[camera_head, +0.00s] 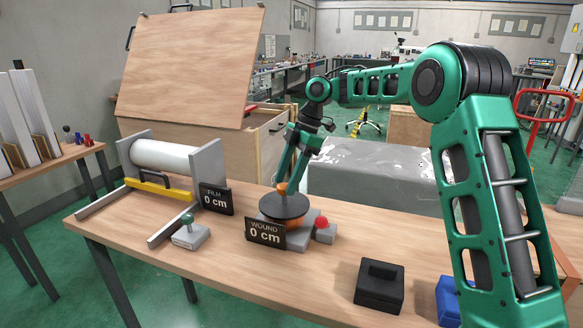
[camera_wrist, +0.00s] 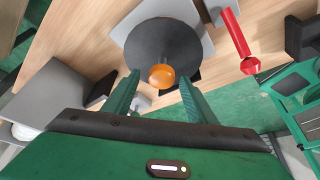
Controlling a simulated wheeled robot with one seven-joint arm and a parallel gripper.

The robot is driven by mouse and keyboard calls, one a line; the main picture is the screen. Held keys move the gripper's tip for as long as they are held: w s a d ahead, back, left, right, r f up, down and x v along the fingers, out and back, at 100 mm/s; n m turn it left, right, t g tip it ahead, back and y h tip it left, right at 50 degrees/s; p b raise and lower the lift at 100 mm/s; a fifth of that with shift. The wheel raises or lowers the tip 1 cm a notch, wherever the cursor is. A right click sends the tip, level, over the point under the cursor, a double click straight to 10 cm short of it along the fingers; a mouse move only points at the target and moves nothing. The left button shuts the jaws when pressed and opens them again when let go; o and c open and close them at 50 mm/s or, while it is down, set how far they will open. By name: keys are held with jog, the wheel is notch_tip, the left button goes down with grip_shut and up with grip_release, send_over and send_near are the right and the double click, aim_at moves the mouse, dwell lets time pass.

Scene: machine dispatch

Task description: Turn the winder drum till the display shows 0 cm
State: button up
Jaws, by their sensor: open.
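The winder drum (camera_head: 268,206) is a dark disc on a grey base with an orange part below and an orange knob (camera_head: 282,188) on top. The wound display (camera_head: 265,233) in front of it reads 0 cm. The film display (camera_head: 215,198) also reads 0 cm. My gripper (camera_head: 292,178) points down over the drum, open. In the wrist view, the orange knob (camera_wrist: 161,76) on the dark drum (camera_wrist: 160,45) appears between my two spread fingers (camera_wrist: 160,80). I cannot tell whether either finger touches the knob.
A white film roll (camera_head: 165,160) sits between grey plates at left, with a yellow bar (camera_head: 158,188) in front. A green-knobbed lever block (camera_head: 190,236), a red knob (camera_head: 322,222) and a black block (camera_head: 380,286) stand on the wooden bench (camera_head: 150,225). The bench front is mostly clear.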

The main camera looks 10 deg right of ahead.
jog(key=v, duration=1)
jog(key=shift+r, duration=0.15)
jog(key=shift+w+d, duration=0.1)
jog(key=s+d+f+m+t+h, duration=0.1)
jog(key=s+d+f+m+h, duration=0.15)
jog(key=s+d+m, duration=0.8)
jog(key=s+d+f+m+h, duration=0.1)
jog(key=s+d+f+m, duration=0.3)
jog(key=s+d+m, duration=0.7)
jog(key=s+d+f+m, duration=0.3)
jog(key=s+f, duration=0.1)
jog(key=s, duration=0.8)
jog(key=s+d+f+m, duration=0.3)
jog(key=s+f, duration=0.1)
jog(key=s, duration=0.7)
jog(key=shift+s+f+h, duration=0.25)
jog(key=shift+s+h, duration=0.1)
jog(key=shift+s, duration=0.05)
jog(key=shift+m, duration=0.25)
